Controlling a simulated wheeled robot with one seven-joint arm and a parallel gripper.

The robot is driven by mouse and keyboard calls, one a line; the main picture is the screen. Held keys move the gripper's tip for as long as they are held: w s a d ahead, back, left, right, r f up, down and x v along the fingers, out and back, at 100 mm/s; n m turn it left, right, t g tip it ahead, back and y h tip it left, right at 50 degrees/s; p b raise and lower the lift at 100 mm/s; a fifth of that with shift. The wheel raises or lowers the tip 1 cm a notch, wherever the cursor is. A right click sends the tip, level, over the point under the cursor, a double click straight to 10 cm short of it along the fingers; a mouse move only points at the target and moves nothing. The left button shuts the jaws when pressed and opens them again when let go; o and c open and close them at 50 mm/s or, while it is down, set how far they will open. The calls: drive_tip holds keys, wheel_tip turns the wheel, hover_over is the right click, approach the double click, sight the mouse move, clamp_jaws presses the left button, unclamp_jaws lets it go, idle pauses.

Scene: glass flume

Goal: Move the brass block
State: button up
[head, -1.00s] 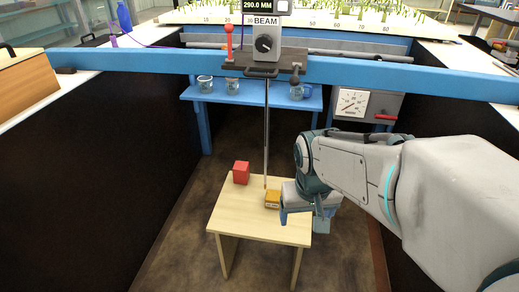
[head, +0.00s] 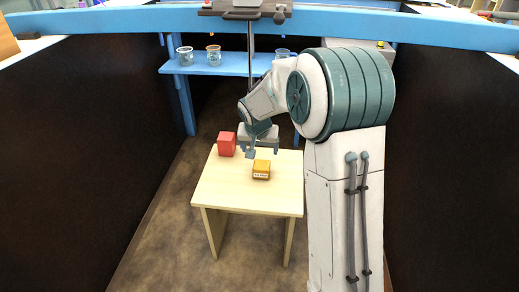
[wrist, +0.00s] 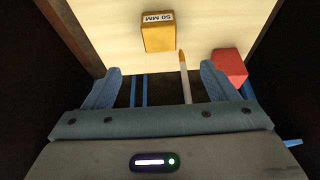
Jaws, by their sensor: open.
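The brass block (head: 261,169), a small yellow-gold block with a "50 MM" label, sits on the pale wooden table (head: 225,190). In the wrist view the block (wrist: 158,33) lies beyond the fingertips, between their lines and apart from them. My gripper (head: 261,150) is open and empty, just behind the block in the head view. Its two blue-grey fingers (wrist: 160,72) are spread wide in the wrist view. A thin rod (wrist: 185,80) with a brass-coloured tip shows between the fingers; in the head view my gripper hides its lower end.
A red cube (head: 227,144) stands at the table's back left; it is near the right finger in the wrist view. A blue beam (head: 120,19) crosses above, carrying the rod. Dark walls flank the table. A blue shelf (head: 222,68) with glass jars stands behind.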

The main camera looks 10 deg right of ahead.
sight(261, 165)
drive_tip(key=shift+f, duration=0.1)
drive_tip(key=b+x, duration=0.4)
drive_tip(key=x, duration=0.9)
drive_tip(key=shift+d+f+b, duration=0.1)
drive_tip(key=shift+f+b, duration=0.2)
drive_tip(key=shift+b, duration=0.1)
clamp_jaws()
